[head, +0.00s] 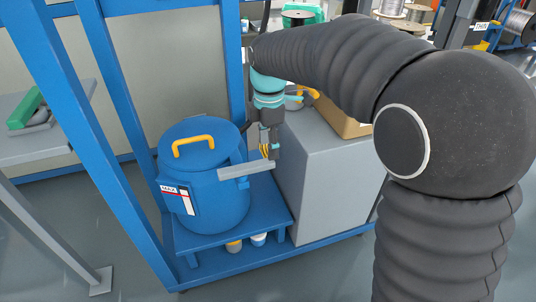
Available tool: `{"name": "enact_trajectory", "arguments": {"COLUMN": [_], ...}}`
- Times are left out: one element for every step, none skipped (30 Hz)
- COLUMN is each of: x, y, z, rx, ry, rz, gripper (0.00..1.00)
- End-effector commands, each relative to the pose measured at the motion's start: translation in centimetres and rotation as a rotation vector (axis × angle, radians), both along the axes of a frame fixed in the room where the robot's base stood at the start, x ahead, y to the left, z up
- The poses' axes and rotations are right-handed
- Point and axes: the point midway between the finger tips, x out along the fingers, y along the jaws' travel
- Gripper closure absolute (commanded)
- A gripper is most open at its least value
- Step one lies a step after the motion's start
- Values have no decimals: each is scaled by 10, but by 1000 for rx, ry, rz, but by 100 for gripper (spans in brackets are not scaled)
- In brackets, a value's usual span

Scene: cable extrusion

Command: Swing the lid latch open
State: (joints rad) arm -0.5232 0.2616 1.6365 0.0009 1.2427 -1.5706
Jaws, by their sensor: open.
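A blue drum (215,205) stands on a low blue platform, with a blue lid (200,150) on top that carries a yellow handle (194,142). A grey bar-like latch (246,169) sticks out from the drum's right side near the rim. My gripper (270,153) points down just above and behind the latch's right part, at the drum's right. It is open, with nothing seen between its fingers. Whether a finger touches the latch I cannot tell. My arm covers much of the right side of the view.
Blue frame posts (115,100) stand left of and behind the drum. A grey cabinet (325,185) stands close to the right of my gripper, with a cardboard box (342,120) on it. Small containers (234,246) sit under the platform (222,245). Floor at front left is mostly clear.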

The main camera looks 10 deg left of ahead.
Motion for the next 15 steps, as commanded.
{"name": "enact_trajectory", "arguments": {"x": [0, 0, 0, 0, 0, 0, 0, 0, 0, 0, -1, -1, -1, -1, -1], "y": [1, 1, 1, 1, 1, 1, 1, 1, 1, 1, 1, 1, 1, 1, 1], "z": [11, 17, 25, 30, 36, 42, 47, 52, 56, 60, 63, 66, 68, 69, 71], "rx": [2, 2, 1, 1, 2, 2, 2, 2, 2, 2, 2, 1, 1, 1, 1], "ry": [-3, -3, -3, -3, -3, -2, -2, -1, -2, -1, -1, 0, 0, 0, 0], "rz": [0, 1, 1, 1, 1, 1, 1, 1, 2, 2, 2, 2, 2, 2, 2], "gripper": [46, 46, 46, 46, 46, 46, 46, 46, 46, 46, 46, 46, 46, 46, 46]}}
